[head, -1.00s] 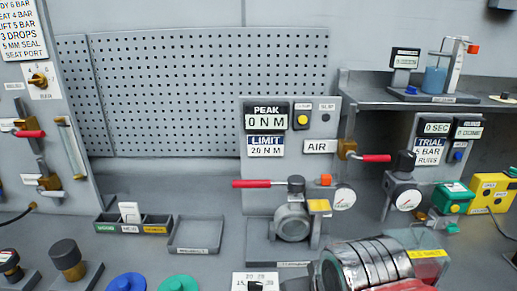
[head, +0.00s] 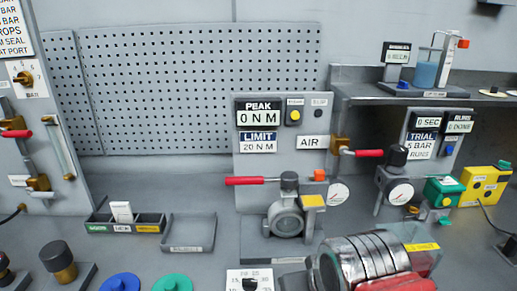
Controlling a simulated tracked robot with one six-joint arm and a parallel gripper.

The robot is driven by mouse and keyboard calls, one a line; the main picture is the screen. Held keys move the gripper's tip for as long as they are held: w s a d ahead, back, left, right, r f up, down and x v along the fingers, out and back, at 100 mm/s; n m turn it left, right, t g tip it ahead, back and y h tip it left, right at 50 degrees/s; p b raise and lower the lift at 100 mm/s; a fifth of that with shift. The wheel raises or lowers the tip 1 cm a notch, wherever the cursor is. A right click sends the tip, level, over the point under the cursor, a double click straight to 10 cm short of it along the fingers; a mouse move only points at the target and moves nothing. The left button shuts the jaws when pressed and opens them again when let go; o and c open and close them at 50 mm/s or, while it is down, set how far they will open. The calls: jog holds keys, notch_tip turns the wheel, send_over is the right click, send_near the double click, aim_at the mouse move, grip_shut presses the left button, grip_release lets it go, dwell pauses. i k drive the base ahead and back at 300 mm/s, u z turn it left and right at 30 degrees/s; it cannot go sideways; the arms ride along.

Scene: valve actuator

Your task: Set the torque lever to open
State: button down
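The torque lever, a red-handled lever (head: 246,181), lies level in the head view, its grip pointing left. Its right end meets a dark round hub on top of a grey valve body (head: 287,219). The panel (head: 277,173) behind it reads PEAK 0 N M (head: 258,114) and LIMIT 20 N M (head: 259,142). I see no open or shut marking by the lever that I can read.
A second red-handled lever (head: 368,153) sits right of the AIR label (head: 313,142). Gauges (head: 338,194) stand right of the valve. A divided tray (head: 148,224) stands left.

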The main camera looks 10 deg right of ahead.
aim_at(289, 179)
jog(key=k, duration=1.35)
jog(key=u, duration=0.45)
jog(key=i, duration=1)
jog(key=u, duration=0.75)
jog(key=i, duration=0.45)
jog(key=u, duration=0.15)
